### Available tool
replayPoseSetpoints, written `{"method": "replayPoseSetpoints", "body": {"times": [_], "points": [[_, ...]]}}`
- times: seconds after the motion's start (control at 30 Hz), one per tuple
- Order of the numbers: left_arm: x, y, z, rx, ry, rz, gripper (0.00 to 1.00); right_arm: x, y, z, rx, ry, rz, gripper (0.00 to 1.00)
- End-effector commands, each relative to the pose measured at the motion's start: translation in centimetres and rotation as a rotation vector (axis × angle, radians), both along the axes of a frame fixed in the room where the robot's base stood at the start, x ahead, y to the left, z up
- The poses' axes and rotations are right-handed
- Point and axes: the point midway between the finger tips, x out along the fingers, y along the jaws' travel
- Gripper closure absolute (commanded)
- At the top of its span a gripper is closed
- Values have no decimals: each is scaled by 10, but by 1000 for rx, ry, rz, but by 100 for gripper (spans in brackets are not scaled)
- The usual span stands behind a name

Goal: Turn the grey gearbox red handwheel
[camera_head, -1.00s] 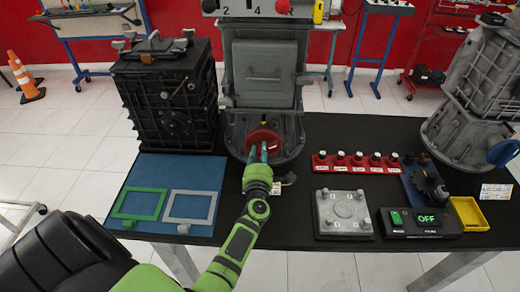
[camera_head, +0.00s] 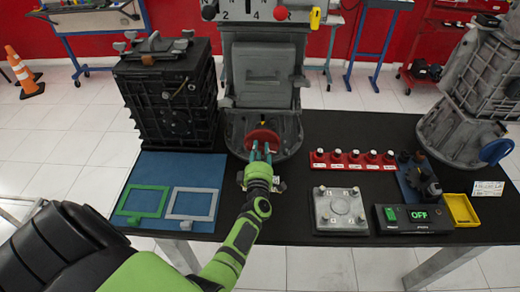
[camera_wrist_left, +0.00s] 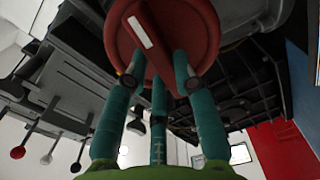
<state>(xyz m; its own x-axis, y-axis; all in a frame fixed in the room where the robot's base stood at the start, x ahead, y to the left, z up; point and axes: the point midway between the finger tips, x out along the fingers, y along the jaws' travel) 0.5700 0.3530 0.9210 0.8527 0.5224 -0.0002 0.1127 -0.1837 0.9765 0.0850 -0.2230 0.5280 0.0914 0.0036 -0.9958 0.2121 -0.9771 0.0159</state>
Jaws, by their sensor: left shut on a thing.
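The red handwheel (camera_head: 262,138) is on the lower front of the grey gearbox (camera_head: 265,75) at the back middle of the table. In the left wrist view the handwheel (camera_wrist_left: 180,30) fills the top middle, with a white mark on its raised bar. My left gripper (camera_head: 261,155) reaches it from the front, with teal fingers shut on the handwheel. In the left wrist view the fingers (camera_wrist_left: 157,75) touch its lower part, around the bar. The exact contact behind the fingers is partly hidden. My right gripper is not in view.
A black gearbox (camera_head: 170,95) stands left, another grey housing (camera_head: 455,130) with a blue handwheel (camera_head: 496,151) right. A blue mat (camera_head: 145,170) with two frames lies left front. A red socket rail (camera_head: 352,160), a grey plate (camera_head: 340,210) and a control box (camera_head: 412,218) reading OFF lie right.

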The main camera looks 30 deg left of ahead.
Motion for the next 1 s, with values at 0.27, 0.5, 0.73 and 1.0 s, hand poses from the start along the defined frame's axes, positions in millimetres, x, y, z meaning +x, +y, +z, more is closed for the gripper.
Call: {"method": "replayPoseSetpoints", "body": {"times": [0.27,0.5,0.73,1.0], "points": [[0,0,1,24,14,1,100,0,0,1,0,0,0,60],[0,0,1,24,14,1,100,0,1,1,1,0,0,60],[0,0,1,24,13,1,48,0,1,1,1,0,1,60],[0,0,0,23,14,1,48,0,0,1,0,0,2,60]]}}
